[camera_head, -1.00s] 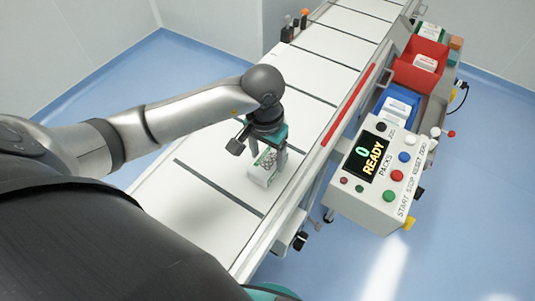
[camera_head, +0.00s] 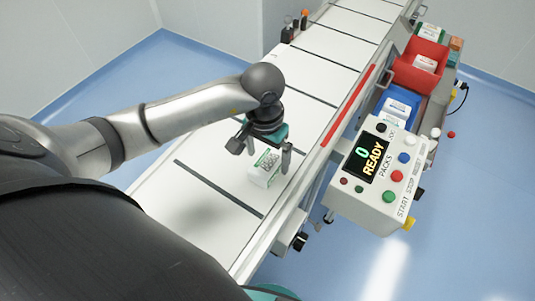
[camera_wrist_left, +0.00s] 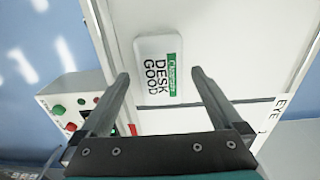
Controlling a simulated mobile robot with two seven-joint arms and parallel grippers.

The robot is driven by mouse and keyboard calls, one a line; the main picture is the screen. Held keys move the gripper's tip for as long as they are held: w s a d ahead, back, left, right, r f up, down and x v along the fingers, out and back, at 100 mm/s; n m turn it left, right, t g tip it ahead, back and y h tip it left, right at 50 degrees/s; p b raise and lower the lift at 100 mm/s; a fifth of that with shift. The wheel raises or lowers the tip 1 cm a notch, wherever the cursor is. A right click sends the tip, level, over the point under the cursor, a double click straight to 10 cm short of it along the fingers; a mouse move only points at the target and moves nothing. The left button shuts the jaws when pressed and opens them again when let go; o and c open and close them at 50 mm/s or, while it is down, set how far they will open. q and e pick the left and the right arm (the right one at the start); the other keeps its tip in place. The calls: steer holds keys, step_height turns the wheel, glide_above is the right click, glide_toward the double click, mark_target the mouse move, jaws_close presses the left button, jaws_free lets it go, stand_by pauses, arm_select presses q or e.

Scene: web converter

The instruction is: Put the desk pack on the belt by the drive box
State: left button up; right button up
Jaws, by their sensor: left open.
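The desk pack (camera_head: 264,168) is a small white box with a green band, standing on the white belt (camera_head: 205,200). In the left wrist view the pack (camera_wrist_left: 153,66) shows "DESK GOOD" in dark letters. My left gripper (camera_head: 272,150) is just above the pack, its fingers spread. In the left wrist view its fingertips (camera_wrist_left: 160,75) are on either side of the pack with gaps, holding nothing. The control box (camera_head: 378,175) reading "0 READY" is right of the belt. My right gripper is not in view.
Dark crosswise bars divide the belt (camera_head: 218,188). A rail with a red strip (camera_head: 347,106) runs along the belt's right side. A red bin (camera_head: 420,62) and a blue bin (camera_head: 397,105) hold packs beyond the control box. Small dark objects (camera_head: 288,30) stand at the belt's far left edge.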

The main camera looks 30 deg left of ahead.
mark_target(266, 161)
arm_select(q)
step_height(266, 161, up, 12)
steer(key=shift+s+a+f, duration=0.15)
steer(key=shift+a+f, duration=0.05)
stand_by(0.4)
